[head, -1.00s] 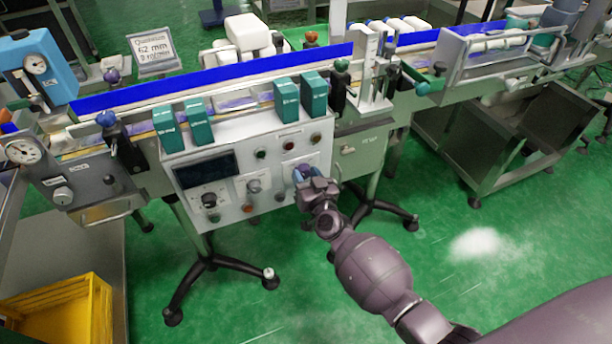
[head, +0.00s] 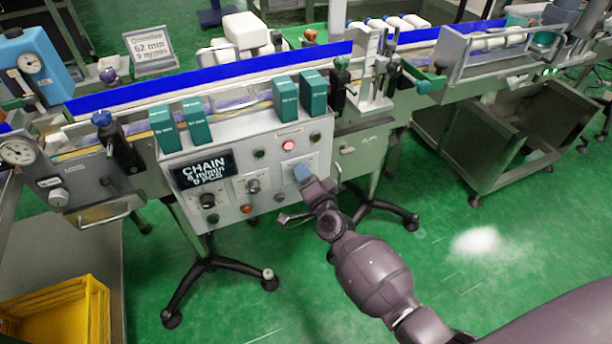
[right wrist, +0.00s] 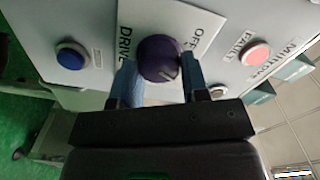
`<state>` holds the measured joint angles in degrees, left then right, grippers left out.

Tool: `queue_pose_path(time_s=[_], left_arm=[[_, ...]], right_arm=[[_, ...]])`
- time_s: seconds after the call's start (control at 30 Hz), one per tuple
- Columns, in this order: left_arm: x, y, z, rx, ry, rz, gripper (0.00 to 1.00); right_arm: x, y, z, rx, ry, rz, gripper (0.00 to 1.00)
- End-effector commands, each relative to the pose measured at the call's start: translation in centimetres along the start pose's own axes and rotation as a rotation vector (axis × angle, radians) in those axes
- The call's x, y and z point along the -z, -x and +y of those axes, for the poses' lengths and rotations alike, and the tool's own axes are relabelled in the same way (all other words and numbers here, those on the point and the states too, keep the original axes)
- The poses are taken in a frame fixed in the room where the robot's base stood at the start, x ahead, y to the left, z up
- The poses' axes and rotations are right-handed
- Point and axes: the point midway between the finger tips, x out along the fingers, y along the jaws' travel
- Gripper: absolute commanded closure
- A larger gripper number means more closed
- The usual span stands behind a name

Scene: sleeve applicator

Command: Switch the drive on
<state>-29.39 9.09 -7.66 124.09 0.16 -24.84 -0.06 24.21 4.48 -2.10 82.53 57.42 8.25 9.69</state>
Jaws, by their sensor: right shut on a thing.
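The grey control box (head: 225,180) stands on tripod legs in front of the conveyor. Its drive knob (right wrist: 158,58) is dark purple and round, on a white plate lettered DRIVE and OFF. A pale mark shows on the knob's lower right edge in the right wrist view. My right gripper (head: 302,174) is at the right part of the box front. In the right wrist view its blue fingers (right wrist: 160,78) are shut on the knob, one on each side. My left gripper is not in view.
A red lamp (head: 288,145) glows above the knob; it looks pink in the right wrist view (right wrist: 254,55). A blue button (right wrist: 71,56) sits beside the knob plate. A yellow crate (head: 60,312) is at lower left.

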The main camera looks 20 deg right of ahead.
Motion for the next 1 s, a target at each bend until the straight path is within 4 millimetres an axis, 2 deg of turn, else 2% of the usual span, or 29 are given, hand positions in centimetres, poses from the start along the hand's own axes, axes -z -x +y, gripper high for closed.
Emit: queue_pose_path(time_s=[0.4, 1.0], left_arm=[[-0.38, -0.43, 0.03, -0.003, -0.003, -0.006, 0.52], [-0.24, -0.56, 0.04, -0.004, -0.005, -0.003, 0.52]], right_arm=[[-0.10, 0.06, 0.26, -0.002, -0.282, -0.001, 0.82], [-0.08, 0.04, 0.22, -0.002, -0.371, -0.001, 0.82]])
